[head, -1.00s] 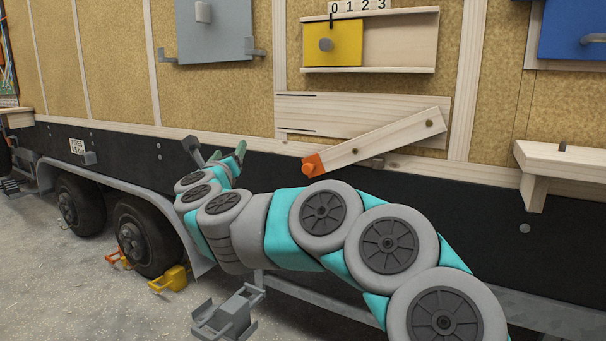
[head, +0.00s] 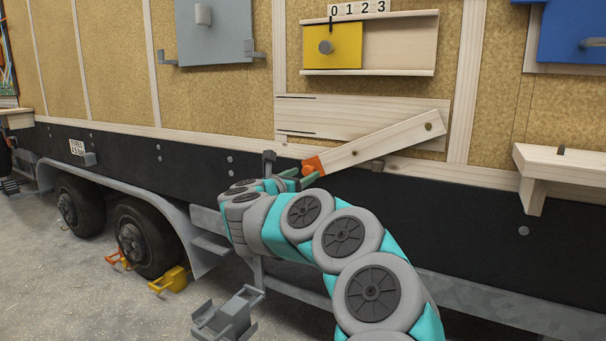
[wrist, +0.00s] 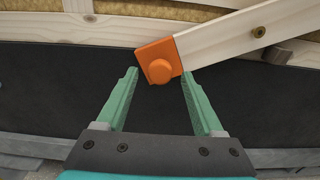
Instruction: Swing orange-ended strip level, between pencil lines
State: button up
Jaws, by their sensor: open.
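The wooden strip (head: 375,145) hangs tilted on its board (head: 350,116), its right end high at a dark pivot and its orange end (head: 312,165) low at the left. The wrist view shows the orange end with its round orange knob (wrist: 159,71). Two dark pencil lines (head: 296,97) mark the board's left end, above the orange end. My gripper (head: 301,179) is open just below the orange end. In the wrist view my gripper (wrist: 158,75) has its green fingers on either side of the knob; the right fingertip is close to the strip's lower edge. Contact cannot be told.
A small block (head: 377,165) sits under the strip. A yellow sliding panel (head: 333,46) with number tiles is above the board. A wooden shelf (head: 560,162) juts out at right. The black trailer skirt (head: 460,203) lies behind my arm.

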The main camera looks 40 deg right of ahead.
jog(key=shift+w+d, duration=0.1)
jog(key=shift+d, duration=0.2)
grip_shut()
dwell(0.5)
dwell(0.8)
